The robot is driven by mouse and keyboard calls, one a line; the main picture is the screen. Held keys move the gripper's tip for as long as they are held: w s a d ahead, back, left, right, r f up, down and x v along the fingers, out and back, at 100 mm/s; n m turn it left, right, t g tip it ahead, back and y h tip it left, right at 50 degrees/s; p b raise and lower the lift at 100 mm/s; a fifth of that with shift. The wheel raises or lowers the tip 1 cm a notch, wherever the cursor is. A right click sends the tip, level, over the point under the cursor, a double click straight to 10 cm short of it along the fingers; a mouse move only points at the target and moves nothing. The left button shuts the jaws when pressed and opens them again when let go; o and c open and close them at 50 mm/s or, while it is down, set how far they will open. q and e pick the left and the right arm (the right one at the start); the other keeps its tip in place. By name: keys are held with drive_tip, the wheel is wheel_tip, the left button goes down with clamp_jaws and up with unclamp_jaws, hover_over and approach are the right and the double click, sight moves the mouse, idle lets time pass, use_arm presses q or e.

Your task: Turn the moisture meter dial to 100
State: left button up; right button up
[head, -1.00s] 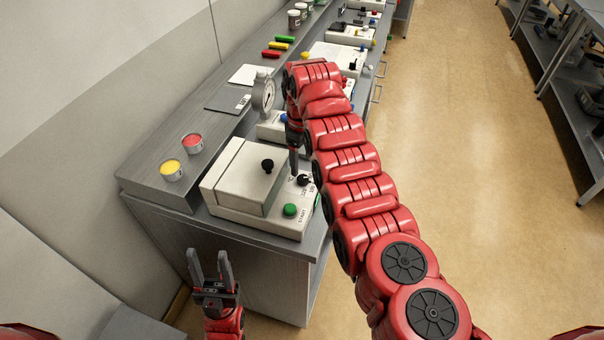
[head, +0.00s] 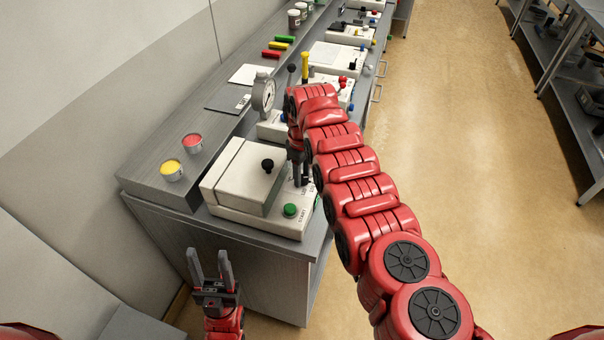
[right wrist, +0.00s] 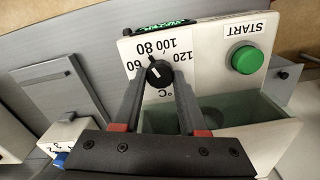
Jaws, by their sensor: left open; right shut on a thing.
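A white machine (head: 235,178) with a hinged lid stands on the near end of the grey bench. Its black dial (right wrist: 161,73) shows in the right wrist view among printed marks 60, 80, 100, 120 and °C. My right gripper (right wrist: 158,78) is shut on the dial, one finger on each side. In the head view the right gripper (head: 301,182) largely hides the dial. My left gripper (head: 208,254) is open and empty, in front of the bench's near end.
A green START button (head: 290,210) sits beside the dial; it also shows in the right wrist view (right wrist: 246,60). Floor to the right is clear.

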clamp_jaws()
drive_tip(key=m+b, duration=0.2)
drive_tip(key=m, duration=0.1)
drive_tip(key=shift+f, duration=0.25)
drive_tip(key=m+b, duration=0.2)
drive_tip(key=shift+f+b, duration=0.1)
drive_tip(key=shift+b, duration=0.3)
drive_tip(key=shift+d+r+m+b, duration=0.1)
drive_tip(key=shift+r+m+b, duration=0.05)
drive_tip(key=shift+m+b, duration=0.8)
drive_tip(key=shift+r+m+b, duration=0.1)
drive_tip(key=shift+m+b, duration=0.65)
drive_tip(key=shift+m, duration=0.3)
drive_tip(key=o, duration=1.1)
unclamp_jaws()
drive_tip(key=shift+c, duration=0.2)
